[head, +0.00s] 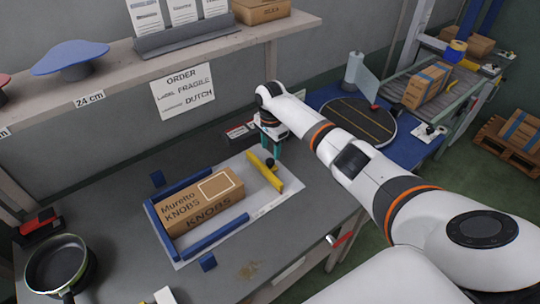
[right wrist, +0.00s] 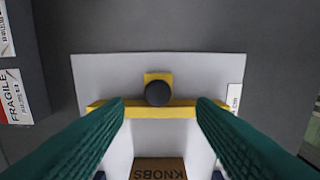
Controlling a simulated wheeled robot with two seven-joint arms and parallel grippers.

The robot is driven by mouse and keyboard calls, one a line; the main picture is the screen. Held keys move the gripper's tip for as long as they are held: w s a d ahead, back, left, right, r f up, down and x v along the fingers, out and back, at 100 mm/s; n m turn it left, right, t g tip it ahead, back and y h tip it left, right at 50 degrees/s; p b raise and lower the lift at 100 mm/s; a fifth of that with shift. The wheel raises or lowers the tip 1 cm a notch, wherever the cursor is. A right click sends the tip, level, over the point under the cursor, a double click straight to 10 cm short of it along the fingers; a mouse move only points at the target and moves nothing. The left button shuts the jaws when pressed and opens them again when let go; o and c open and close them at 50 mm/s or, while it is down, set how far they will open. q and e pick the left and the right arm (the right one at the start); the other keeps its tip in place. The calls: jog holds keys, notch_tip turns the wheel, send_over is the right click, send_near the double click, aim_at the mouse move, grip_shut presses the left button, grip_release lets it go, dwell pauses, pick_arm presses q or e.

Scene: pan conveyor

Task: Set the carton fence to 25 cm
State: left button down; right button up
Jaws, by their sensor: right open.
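The yellow carton fence (head: 262,172) stands across the right part of a white board (head: 275,205) and carries a round black knob (head: 269,162). In the right wrist view the fence (right wrist: 180,108) lies crosswise with its knob (right wrist: 158,93) centred between my fingers. My right gripper (head: 271,150) is open, its teal fingers apart above the fence. I cannot tell whether they touch it. A brown KNOBS carton (head: 190,212) lies left of the fence, apart from it, between blue rails (head: 222,234). A white label ending in "cm" (right wrist: 236,97) is partly hidden. My left gripper is not in view.
A shelf (head: 120,70) with a "24 cm" tag (head: 89,99) runs behind the bench. A frying pan (head: 57,265) sits front left. A turntable (head: 352,122) and conveyor stand to the right, beyond my right arm.

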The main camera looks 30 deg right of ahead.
aim_at(270, 161)
notch_tip(270, 161, down, 5)
jog(key=shift+w+r, duration=0.1)
jog(key=shift+f, duration=0.3)
grip_shut()
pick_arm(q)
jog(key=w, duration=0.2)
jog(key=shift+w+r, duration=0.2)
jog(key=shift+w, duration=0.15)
pick_arm(e)
jog(key=shift+a, duration=0.1)
